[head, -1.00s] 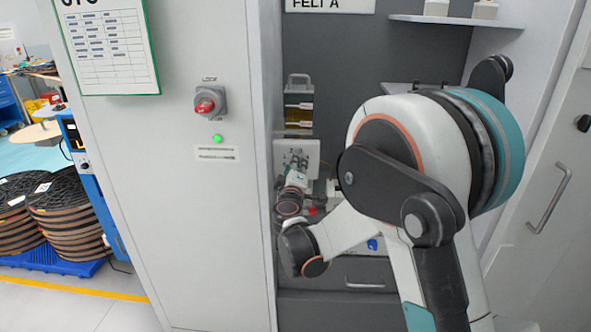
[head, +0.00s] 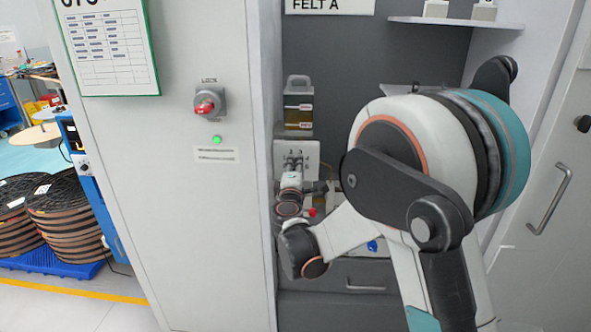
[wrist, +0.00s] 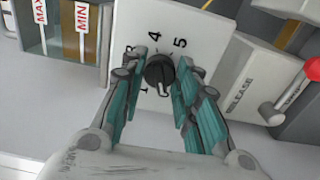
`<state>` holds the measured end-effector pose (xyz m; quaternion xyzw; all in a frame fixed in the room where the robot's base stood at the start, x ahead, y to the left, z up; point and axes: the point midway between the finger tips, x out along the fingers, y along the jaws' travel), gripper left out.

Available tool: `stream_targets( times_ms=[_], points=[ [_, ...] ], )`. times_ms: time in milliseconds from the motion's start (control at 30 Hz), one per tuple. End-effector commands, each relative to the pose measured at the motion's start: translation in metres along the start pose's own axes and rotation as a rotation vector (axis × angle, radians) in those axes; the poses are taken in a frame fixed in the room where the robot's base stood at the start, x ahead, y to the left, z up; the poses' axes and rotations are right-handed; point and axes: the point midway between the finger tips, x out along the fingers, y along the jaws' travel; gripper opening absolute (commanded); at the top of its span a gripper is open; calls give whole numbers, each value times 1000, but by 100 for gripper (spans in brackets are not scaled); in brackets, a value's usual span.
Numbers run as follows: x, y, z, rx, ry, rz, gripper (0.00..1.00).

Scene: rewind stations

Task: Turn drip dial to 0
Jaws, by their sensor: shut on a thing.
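The drip dial (wrist: 159,71) is a dark round knob on a white plate (wrist: 205,30) with printed numbers. The numbers 3, 4 and 5 show around its upper side and a 1 shows below left. My gripper (wrist: 160,80) is shut on the dial, with one teal finger on each side of it. The fingers hide part of the number ring. A pale mark on the dial shows toward the bottom of the wrist view. In the head view, my gripper (head: 291,165) is at the white plate (head: 310,152), and the dial is hidden there.
A reservoir with MAX and MIN labels (wrist: 82,18) stands left of the plate. A RELEASE lever with a red knob (wrist: 313,69) is at the right. The grey cabinet side (head: 215,250) stands close on the left of my arm.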

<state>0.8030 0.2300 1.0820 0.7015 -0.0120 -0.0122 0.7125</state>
Motion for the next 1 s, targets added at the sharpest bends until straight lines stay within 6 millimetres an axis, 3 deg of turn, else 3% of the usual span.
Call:
stream_targets(
  times_ms=[267, 300, 367, 767, 1000],
  points=[
    [0, 0, -1, 0, 1, 0, 5],
    [0, 0, -1, 0, 1, 0, 36],
    [0, 0, -1, 0, 1, 0, 49],
    [-3, 0, 0, 1, 1, 0, 49],
    [-39, 0, -1, 1, 2, 0, 49]
  ],
)
